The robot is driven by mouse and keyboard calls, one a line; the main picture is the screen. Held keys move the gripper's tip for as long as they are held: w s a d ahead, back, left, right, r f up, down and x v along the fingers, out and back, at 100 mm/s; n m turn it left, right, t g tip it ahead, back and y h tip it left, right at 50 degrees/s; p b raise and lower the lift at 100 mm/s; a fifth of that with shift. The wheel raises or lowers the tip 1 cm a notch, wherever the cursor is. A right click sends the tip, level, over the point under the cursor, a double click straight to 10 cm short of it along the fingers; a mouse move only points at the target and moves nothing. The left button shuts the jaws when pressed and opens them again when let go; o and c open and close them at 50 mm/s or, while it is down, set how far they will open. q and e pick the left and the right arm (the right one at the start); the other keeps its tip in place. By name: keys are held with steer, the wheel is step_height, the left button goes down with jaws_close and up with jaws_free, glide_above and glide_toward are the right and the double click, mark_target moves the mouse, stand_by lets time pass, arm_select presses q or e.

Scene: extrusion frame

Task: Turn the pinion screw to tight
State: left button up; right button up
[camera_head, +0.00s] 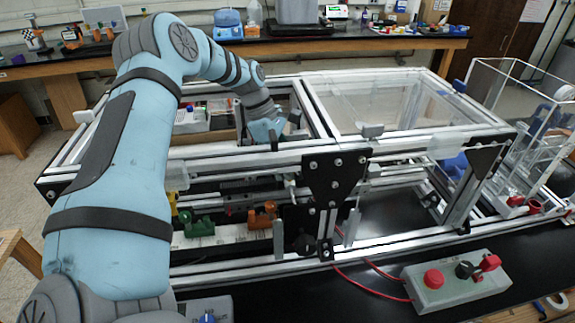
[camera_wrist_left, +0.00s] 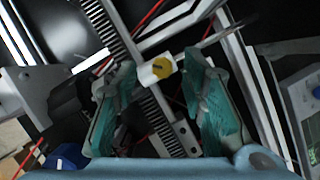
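In the left wrist view a round yellow screw head (camera_wrist_left: 162,68) with a dark mark sits at the end of a short pale cylinder, beside a toothed metal rack (camera_wrist_left: 105,25). I take it for the pinion screw. My left gripper (camera_wrist_left: 160,76) is open, with its two teal fingers on either side of the screw head and no clear contact. I cannot tell how far the fingertips are from it in depth. In the head view my left gripper (camera_head: 272,131) reaches down inside the aluminium frame (camera_head: 255,153). The screw is not discernible there. My right gripper is not in view.
Frame bars and a black bracket plate (camera_head: 336,180) stand close to the gripper. Green (camera_head: 199,227) and orange (camera_head: 262,216) parts sit low inside the frame. A grey control box (camera_head: 455,284) with red buttons stands at front right. Red cables run from it.

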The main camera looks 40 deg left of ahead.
arm_select(q)
steer(key=shift+d+f, duration=0.25)
steer(key=shift+f, duration=0.35)
steer(key=shift+c, duration=0.3)
